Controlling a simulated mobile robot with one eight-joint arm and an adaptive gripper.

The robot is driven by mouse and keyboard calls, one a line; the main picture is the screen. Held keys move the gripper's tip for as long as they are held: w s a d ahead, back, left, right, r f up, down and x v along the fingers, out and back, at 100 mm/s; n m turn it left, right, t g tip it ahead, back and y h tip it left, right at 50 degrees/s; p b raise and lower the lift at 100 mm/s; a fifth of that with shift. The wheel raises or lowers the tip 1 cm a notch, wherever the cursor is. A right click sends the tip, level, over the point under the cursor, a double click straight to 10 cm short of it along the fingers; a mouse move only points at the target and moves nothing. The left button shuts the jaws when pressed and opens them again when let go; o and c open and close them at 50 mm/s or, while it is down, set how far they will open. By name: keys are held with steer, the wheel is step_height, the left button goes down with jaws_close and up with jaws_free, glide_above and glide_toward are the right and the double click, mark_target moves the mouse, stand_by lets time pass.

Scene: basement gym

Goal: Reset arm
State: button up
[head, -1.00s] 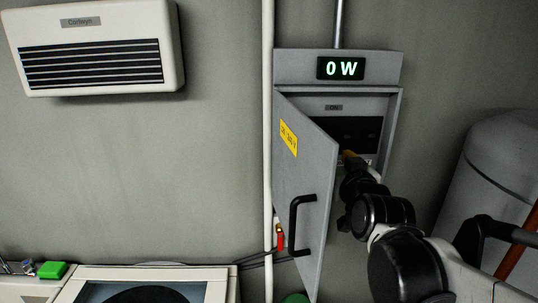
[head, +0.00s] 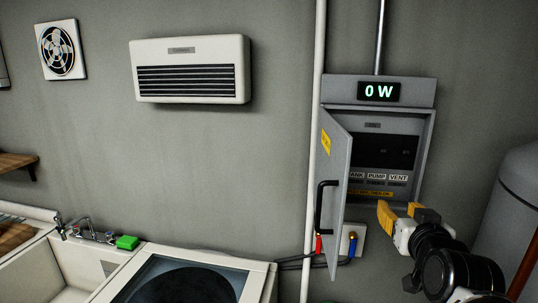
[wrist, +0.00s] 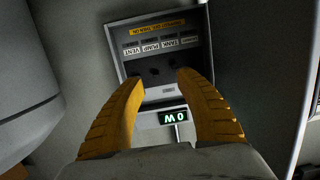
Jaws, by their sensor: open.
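My gripper (head: 400,215) is at the lower right of the head view, just below and in front of the open grey breaker box (head: 428,150). Its yellow fingers are apart with nothing between them. In the wrist view my gripper (wrist: 180,85) points at the box panel (wrist: 160,60), which appears upside down, with labels including TANK, PUMP and VENT. The fingers look apart from the panel. The box door (head: 335,190) hangs open to the left with a black handle. The display (head: 379,91) on top reads 0 W.
A washer (head: 255,285) with a round dark lid window stands below, beside a sink and a green sponge (head: 127,242). A wall heater (head: 190,100) and a fan (head: 61,50) are on the wall. A grey tank (head: 515,200) stands at the right.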

step_height(320, 180, down, 7)
steer(key=a+g+b, duration=0.1)
steer(key=a+b, duration=0.1)
steer(key=a, duration=0.1)
steer(key=s+a+f+g+b, duration=0.2)
steer(key=s+f+b, duration=0.2)
steer(key=f, duration=0.4)
steer(key=s+a+f+n+g+y+b, duration=0.1)
steer(key=s+a+f+g+b, duration=0.1)
steer(key=s+f, duration=0.4)
steer(key=s+a+f+n+g+y+b, duration=0.1)
steer(key=s+a+f+g+b, duration=0.1)
steer(key=s+f+b, duration=0.4)
step_height(320, 180, down, 5)
steer(key=shift+a+f+g+b, duration=0.15)
steer(key=shift+a+g+b, duration=0.25)
steer(key=shift+g, duration=0.4)
steer(key=shift+w, duration=0.1)
